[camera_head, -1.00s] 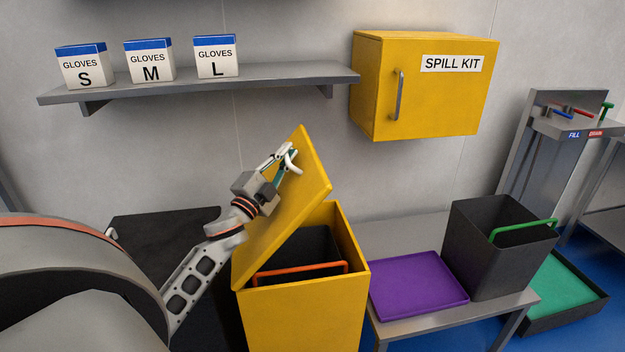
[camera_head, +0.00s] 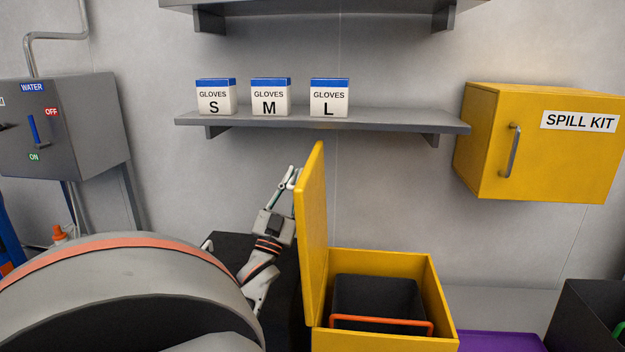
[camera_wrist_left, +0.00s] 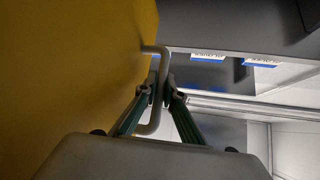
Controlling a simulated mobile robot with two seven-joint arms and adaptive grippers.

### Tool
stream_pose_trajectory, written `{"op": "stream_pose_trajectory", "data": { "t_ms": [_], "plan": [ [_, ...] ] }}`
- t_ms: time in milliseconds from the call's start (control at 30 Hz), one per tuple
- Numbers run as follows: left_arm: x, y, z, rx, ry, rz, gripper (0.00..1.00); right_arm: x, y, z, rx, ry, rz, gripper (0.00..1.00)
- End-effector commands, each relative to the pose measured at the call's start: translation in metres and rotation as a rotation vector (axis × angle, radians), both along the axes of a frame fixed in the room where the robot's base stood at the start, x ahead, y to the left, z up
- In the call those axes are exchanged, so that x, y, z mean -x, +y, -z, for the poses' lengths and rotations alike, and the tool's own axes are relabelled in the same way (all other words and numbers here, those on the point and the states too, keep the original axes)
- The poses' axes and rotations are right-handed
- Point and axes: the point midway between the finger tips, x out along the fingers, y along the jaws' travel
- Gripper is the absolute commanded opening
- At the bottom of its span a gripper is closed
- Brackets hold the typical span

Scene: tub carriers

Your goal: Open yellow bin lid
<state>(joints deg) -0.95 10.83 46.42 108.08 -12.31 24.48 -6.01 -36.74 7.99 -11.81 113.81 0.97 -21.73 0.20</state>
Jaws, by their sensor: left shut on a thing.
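The yellow bin (camera_head: 437,300) stands at the lower middle of the head view. Its yellow lid (camera_head: 314,235) is swung up and stands nearly upright on the bin's left side. Inside the bin is a dark tub (camera_head: 375,300) with an orange handle (camera_head: 380,321). My left gripper (camera_head: 290,180) is at the left face of the lid near its upper edge. In the left wrist view its fingers are shut on the pale lid handle (camera_wrist_left: 155,118), beside the yellow lid surface (camera_wrist_left: 75,70). My right gripper is not in view.
A shelf (camera_head: 330,122) with glove boxes (camera_head: 270,97) hangs behind the lid. A yellow spill kit cabinet (camera_head: 545,150) is on the wall at right. A grey water box (camera_head: 70,125) is at left. A purple tray (camera_head: 500,341) lies right of the bin.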

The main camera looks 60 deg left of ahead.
Motion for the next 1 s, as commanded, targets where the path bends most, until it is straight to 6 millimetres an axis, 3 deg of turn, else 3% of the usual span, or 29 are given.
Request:
{"op": "stream_pose_trajectory", "data": {
  "t_ms": [200, 633, 700, 1000],
  "plan": [
    [0.0096, 0.0086, 0.0045, 0.029, -0.031, -0.001, 0.00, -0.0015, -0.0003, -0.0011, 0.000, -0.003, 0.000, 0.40],
    [0.0109, 0.0100, 0.0050, 0.034, -0.035, 0.000, 0.00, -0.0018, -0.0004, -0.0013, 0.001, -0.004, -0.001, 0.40],
    [0.0108, 0.0100, 0.0049, 0.034, -0.035, 0.000, 0.24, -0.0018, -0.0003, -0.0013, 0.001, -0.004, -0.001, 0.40],
    [0.0109, 0.0098, 0.0040, 0.032, -0.036, 0.000, 0.26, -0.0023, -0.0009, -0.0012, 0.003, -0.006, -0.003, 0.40]
  ]
}}
